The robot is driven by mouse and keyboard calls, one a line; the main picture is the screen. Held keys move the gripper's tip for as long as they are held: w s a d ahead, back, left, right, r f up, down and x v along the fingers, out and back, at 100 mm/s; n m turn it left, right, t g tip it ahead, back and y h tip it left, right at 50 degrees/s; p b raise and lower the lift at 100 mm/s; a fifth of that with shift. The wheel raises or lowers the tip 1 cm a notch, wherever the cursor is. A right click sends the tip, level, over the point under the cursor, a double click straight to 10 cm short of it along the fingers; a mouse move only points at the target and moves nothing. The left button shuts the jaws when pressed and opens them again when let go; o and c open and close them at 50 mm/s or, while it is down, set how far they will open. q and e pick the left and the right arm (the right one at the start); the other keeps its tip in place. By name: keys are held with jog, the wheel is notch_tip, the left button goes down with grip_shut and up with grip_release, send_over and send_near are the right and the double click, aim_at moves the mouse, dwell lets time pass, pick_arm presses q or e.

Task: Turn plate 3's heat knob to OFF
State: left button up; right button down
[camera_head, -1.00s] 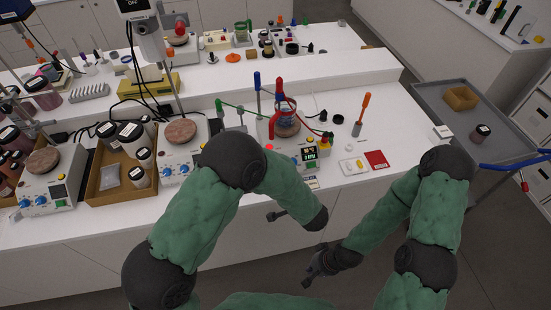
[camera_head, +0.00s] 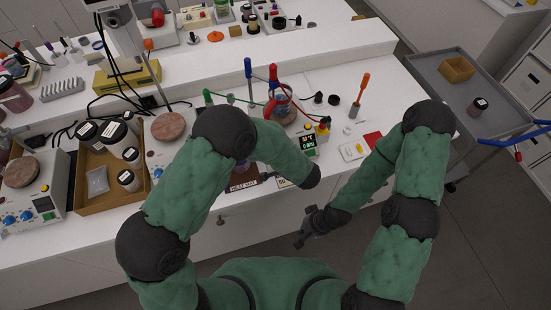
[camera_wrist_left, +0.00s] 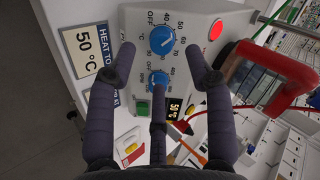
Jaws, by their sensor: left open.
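The hot plate with a glass vessel (camera_head: 283,108) stands right of the middle on the bench; my left arm covers part of its front. In the left wrist view its panel shows a blue heat knob (camera_wrist_left: 161,40) with an OFF and °C scale; I cannot tell its pointer's setting. A second blue knob (camera_wrist_left: 158,78), marked RPM, is just below. My left gripper (camera_wrist_left: 160,52) is open, its fingers spread to both sides of the heat knob; contact cannot be told. It is hidden in the head view. My right gripper (camera_head: 307,236) hangs before the bench, its opening unclear.
A red lamp or button (camera_wrist_left: 216,30), a green switch (camera_wrist_left: 143,107) and a small display (camera_wrist_left: 175,108) are on the panel. A card (camera_wrist_left: 85,45) reads heat to 50 °C. A red clamp (camera_wrist_left: 275,75) is close at right. A cardboard tray (camera_head: 88,208) holds jars.

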pick_arm(q)
jog(key=shift+x, duration=2.8)
jog(key=shift+r, duration=0.1)
jog(key=shift+c, duration=0.2)
grip_shut()
